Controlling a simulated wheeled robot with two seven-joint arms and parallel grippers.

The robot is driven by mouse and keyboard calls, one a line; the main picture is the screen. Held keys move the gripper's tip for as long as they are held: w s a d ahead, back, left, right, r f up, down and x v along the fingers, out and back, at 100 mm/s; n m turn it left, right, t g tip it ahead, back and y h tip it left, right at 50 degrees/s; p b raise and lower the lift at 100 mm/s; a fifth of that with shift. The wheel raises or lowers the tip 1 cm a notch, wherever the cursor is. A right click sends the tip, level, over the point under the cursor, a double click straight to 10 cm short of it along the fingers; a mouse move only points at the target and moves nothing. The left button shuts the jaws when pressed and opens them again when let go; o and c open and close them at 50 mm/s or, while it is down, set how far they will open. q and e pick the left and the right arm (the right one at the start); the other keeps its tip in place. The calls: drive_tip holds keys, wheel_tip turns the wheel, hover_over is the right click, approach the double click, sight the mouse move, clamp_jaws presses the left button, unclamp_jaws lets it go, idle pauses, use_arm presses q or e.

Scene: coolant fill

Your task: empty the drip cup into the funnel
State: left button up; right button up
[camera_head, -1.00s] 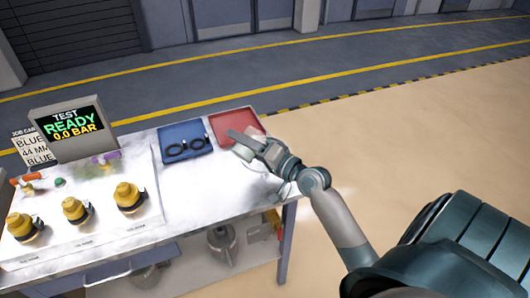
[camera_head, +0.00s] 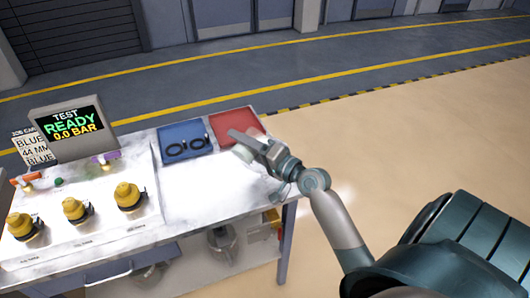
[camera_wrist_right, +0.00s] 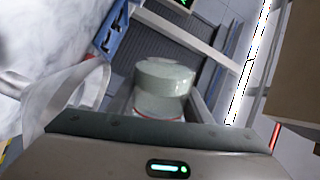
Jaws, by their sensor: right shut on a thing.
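My right gripper (camera_head: 250,145) is over the right end of the bench, near the red tray. In the right wrist view it is shut on a pale, translucent round cup (camera_wrist_right: 165,80), which looks like the drip cup. The cup sits between the fingers; I cannot see into it. A pale curved band (camera_wrist_right: 75,95) shows beside it in that view. In the head view the gripper mostly hides the cup. I cannot make out a funnel for certain in either view. My left gripper is not in view.
The white bench (camera_head: 200,200) holds a red tray (camera_head: 232,121), a blue tray (camera_head: 187,140) with black rings, and several yellow-capped fittings (camera_head: 128,195). A screen (camera_head: 72,130) reads "TEST READY 0.0 BAR". A grey vessel (camera_head: 221,240) stands on the lower shelf. The bench's middle is clear.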

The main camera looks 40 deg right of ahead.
drive_tip(key=shift+w+d+r+m+p, duration=0.2)
drive_tip(key=shift+d+r+m+p, duration=0.25)
drive_tip(key=shift+d+m+p, duration=0.35)
idle(0.6)
drive_tip(key=shift+d+f+m+p, duration=0.1)
drive_tip(key=shift+f+m+p, duration=0.35)
drive_tip(key=shift+m, duration=0.55)
idle(0.4)
drive_tip(key=n+b, duration=0.1)
drive_tip(key=a+n+b, duration=0.1)
drive_tip(key=n+b, duration=0.1)
drive_tip(key=shift+s+a+f, duration=0.15)
drive_tip(key=shift+a+f, duration=0.15)
drive_tip(key=shift+f, duration=0.05)
drive_tip(key=shift+a+r+n, duration=0.15)
drive_tip(key=shift+r+n, duration=0.1)
drive_tip(key=shift+n, duration=0.05)
drive_tip(key=shift+r, duration=0.1)
drive_tip(key=shift+r+n, duration=0.15)
drive_tip(key=shift+n, duration=0.15)
